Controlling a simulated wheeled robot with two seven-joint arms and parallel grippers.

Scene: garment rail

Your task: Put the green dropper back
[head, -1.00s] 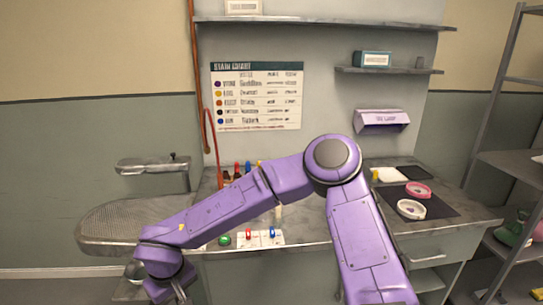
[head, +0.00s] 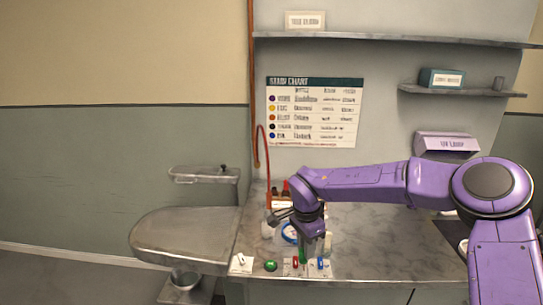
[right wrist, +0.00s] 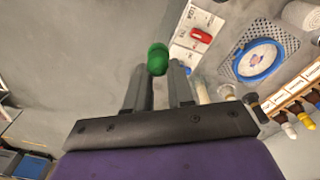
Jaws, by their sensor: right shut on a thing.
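My right gripper (head: 314,243) is over the front part of the bench, pointing down. In the right wrist view the gripper (right wrist: 160,75) is shut on the green dropper (right wrist: 158,58), whose rounded green bulb shows at the fingertips. A rack of bottles with coloured tops (head: 283,203) stands behind the gripper, partly covered by my arm. It shows at the right in the wrist view (right wrist: 298,104). My left gripper is out of view.
A blue-rimmed round dish (right wrist: 260,60) lies close by. A metal side tray (head: 185,240) is left. A shelf (head: 460,91) hangs above.

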